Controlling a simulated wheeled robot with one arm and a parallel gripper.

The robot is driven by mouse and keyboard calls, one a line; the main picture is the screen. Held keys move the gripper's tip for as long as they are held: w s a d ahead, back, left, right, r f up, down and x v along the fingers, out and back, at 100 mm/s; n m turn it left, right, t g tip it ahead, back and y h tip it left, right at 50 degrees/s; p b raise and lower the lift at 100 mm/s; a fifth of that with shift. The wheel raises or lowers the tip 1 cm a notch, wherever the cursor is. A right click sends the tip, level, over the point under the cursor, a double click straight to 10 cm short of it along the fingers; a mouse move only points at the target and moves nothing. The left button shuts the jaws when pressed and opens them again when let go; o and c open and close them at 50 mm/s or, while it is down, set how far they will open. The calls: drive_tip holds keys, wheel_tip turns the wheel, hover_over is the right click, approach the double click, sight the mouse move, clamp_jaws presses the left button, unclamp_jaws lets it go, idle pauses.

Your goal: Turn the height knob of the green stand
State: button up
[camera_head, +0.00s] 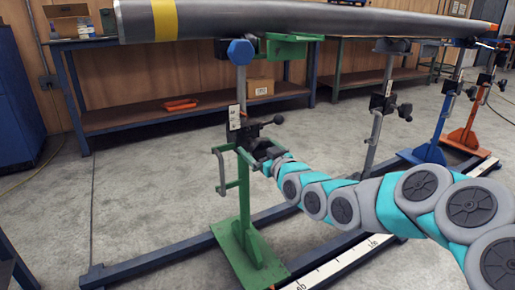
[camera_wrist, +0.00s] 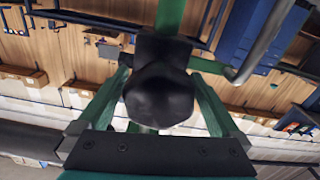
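The green stand (camera_head: 243,215) is upright at left of centre in the head view, with a grey post (camera_head: 241,85) and a black clamp with levers (camera_head: 256,129). My gripper (camera_head: 262,156) is at the stand, just below that clamp, reaching in from the right. In the wrist view, a black faceted knob (camera_wrist: 160,98) sits between the two fingers of my gripper (camera_wrist: 161,82), with one finger on each side. The knob covers most of the gap. Whether the fingers press on it cannot be told. In the head view my gripper hides most of this knob.
A long grey pipe (camera_head: 320,20) with a yellow band rests across the stand tops. Blue (camera_head: 431,153) and orange (camera_head: 468,136) stands are at right. Dark blue floor rails (camera_head: 150,265) run below. Benches line the back.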

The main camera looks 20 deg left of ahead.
drive_tip(key=c, duration=1.1)
drive_tip(key=shift+m+p, duration=0.9)
drive_tip(key=shift+m, duration=0.2)
drive_tip(key=m+p, duration=0.1)
drive_tip(key=m, duration=0.1)
drive_tip(key=shift+m, duration=0.3)
drive_tip(key=m, duration=0.4)
drive_tip(key=shift+s, duration=0.1)
drive_tip(key=shift+m, duration=0.9)
drive_tip(key=shift+b, duration=0.3)
